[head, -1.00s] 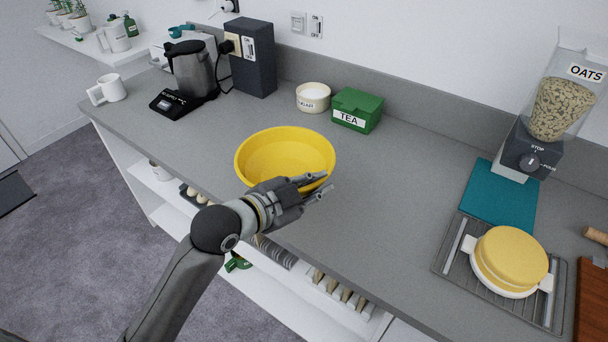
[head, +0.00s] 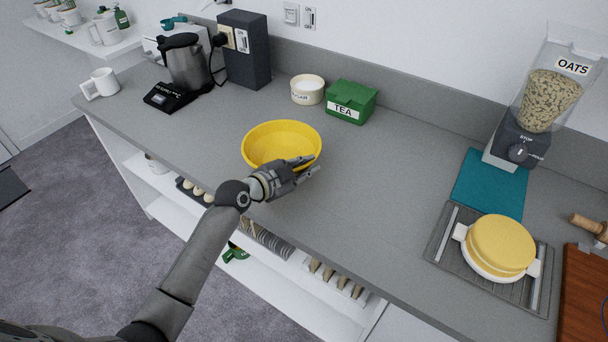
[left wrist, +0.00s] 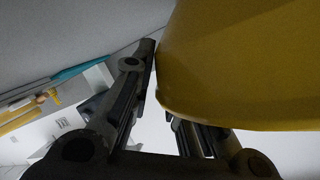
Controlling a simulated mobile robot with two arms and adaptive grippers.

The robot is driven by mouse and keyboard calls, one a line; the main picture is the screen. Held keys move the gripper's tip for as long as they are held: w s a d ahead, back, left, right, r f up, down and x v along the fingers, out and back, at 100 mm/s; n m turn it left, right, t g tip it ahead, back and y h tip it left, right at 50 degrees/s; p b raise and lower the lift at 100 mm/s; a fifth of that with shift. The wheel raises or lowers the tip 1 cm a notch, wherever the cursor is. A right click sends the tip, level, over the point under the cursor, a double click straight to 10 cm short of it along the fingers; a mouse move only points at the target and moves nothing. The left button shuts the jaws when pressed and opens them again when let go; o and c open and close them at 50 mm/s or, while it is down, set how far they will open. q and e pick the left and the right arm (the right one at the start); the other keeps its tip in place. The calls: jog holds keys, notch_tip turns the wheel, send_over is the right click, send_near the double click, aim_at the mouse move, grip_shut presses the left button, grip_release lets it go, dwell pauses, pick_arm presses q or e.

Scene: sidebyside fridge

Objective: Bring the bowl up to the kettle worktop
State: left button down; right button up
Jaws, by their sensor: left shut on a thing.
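The yellow bowl (head: 281,146) is upright at the grey worktop, near its front edge, in the head view. My left gripper (head: 308,168) is shut on the bowl's near right rim. In the left wrist view the bowl (left wrist: 240,60) fills the upper right, and the fingers of the left gripper (left wrist: 165,100) are at its wall. I cannot tell whether the bowl's base touches the worktop. The kettle (head: 186,62) stands on its dark base at the back left of the worktop (head: 385,175). My right gripper is not in view.
A sugar pot (head: 307,89) and a green tea box (head: 351,101) stand behind the bowl. A white mug (head: 100,83) is at the far left end. A rack (head: 440,245) with a yellow stack, a teal mat (head: 490,184) and an oats dispenser (head: 540,100) are right. The worktop between is clear.

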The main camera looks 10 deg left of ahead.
pick_arm(q)
jog(key=shift+w+a+f+p, duration=0.1)
jog(key=shift+f+p, duration=0.3)
jog(key=shift+f, duration=1.05)
jog(key=c, duration=1.4)
grip_release()
jog(key=shift+f, duration=0.15)
jog(key=b+v, duration=0.2)
jog(key=v, duration=0.8)
jog(key=shift+s+a, duration=0.1)
jog(key=shift+s, duration=0.2)
jog(key=shift+v, duration=0.8)
